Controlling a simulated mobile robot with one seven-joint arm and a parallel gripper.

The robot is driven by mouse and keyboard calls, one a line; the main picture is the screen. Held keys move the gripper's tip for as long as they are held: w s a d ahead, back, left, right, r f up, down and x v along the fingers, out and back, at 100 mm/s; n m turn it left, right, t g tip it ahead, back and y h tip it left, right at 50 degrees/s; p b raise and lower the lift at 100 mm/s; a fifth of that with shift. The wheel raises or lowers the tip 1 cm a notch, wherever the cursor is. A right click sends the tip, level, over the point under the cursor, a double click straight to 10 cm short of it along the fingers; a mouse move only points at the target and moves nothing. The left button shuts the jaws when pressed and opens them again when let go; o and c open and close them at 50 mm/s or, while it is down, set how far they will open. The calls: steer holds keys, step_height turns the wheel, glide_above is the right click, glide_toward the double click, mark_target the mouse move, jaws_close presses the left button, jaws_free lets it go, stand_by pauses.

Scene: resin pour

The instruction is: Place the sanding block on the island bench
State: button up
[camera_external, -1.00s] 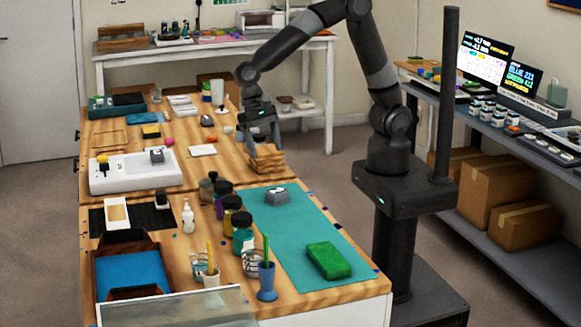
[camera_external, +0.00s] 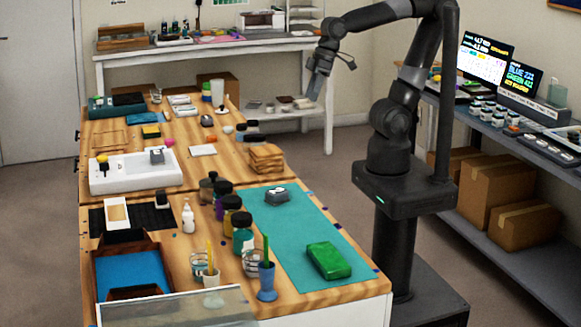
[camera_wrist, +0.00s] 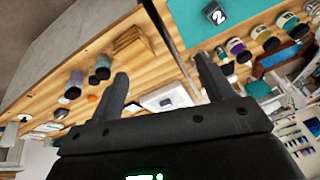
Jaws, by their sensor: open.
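The island bench (camera_external: 222,173) is the long wooden-topped table in the middle of the external view; its top also shows in the wrist view (camera_wrist: 45,100). I cannot tell for sure which thing is the sanding block. A green block (camera_external: 328,261) lies on the teal mat at the bench's near right, and a small yellow-and-black block (camera_external: 151,132) lies toward its far left. My gripper (camera_external: 314,94) is off the bench's far right side, raised and pointing down. In the wrist view my gripper (camera_wrist: 160,78) has its fingers apart with nothing held between them.
A wooden stack (camera_external: 266,158) and dark jars (camera_external: 252,130) stand at the bench's right edge. Several paint jars (camera_external: 232,212) line the teal mat (camera_external: 300,225), where a grey numbered item (camera_external: 277,194) sits. A white bench (camera_external: 330,75) stands behind; floor lies between.

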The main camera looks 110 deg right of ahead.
steer(key=s+n, duration=0.1)
steer(key=s+d+t, duration=0.1)
steer(key=s, duration=0.1)
steer(key=s+d+n, duration=0.1)
steer(key=shift+s+d+f+n+h, duration=0.1)
steer(key=shift+s+f+n+h, duration=0.05)
steer(key=shift+s+n+h, duration=0.2)
